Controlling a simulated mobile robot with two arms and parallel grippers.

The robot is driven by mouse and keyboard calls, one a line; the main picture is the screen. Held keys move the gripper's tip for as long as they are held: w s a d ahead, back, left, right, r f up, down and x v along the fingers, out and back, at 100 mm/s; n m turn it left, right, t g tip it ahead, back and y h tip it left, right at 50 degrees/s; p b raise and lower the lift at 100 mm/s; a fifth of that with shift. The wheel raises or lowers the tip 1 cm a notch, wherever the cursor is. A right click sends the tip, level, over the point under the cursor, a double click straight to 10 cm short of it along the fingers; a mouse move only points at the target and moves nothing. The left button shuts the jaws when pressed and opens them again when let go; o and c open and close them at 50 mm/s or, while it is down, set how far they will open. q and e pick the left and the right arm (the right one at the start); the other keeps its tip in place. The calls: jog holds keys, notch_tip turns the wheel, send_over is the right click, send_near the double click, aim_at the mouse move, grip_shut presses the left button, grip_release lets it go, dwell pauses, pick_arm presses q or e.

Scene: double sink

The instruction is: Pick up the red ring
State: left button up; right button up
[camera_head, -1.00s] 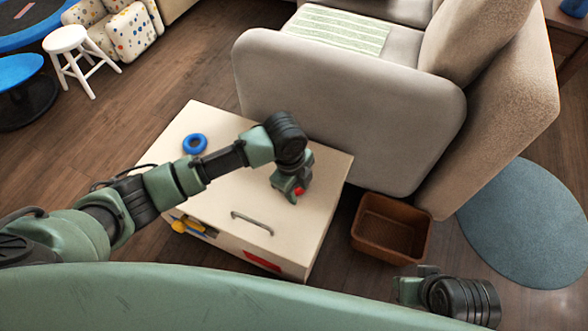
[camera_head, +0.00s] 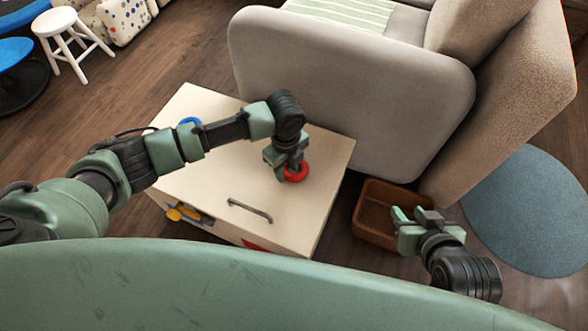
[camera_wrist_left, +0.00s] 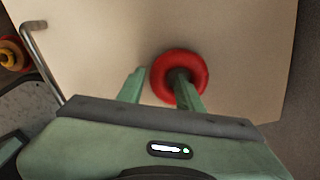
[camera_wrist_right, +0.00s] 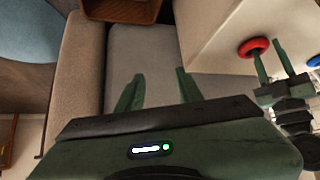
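The red ring (camera_head: 296,177) lies on the cream box top (camera_head: 210,185) near its right side. My left gripper (camera_head: 291,165) points down at it. In the left wrist view, the ring (camera_wrist_left: 198,62) has one finger in its hole and the other finger outside, to the left. A gap shows between the outer finger and the ring, so the left gripper (camera_wrist_left: 158,82) is open around one side of it. The ring (camera_wrist_right: 253,42) and the left fingers also show in the right wrist view. My right gripper (camera_head: 417,219) is open and empty, away from the box.
A blue ring (camera_head: 189,121) lies further back on the box, partly hidden by my left arm. A metal handle (camera_head: 250,209) is fixed on the box top near the front. A brown basket (camera_head: 366,223) stands on the floor to the right. A grey sofa (camera_head: 340,85) stands behind.

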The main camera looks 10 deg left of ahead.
pick_arm(q)
jog(key=shift+f, duration=0.7)
grip_shut()
pick_arm(e)
jog(key=shift+w+a+r+t, duration=0.2)
jog(key=shift+w+r+t, duration=0.25)
jog(key=shift+w, duration=0.15)
jog(key=shift+w+a+r+t, duration=0.15)
jog(key=shift+w+r+t, duration=0.25)
jog(key=shift+w, duration=0.15)
pick_arm(q)
jog(key=shift+r, duration=0.15)
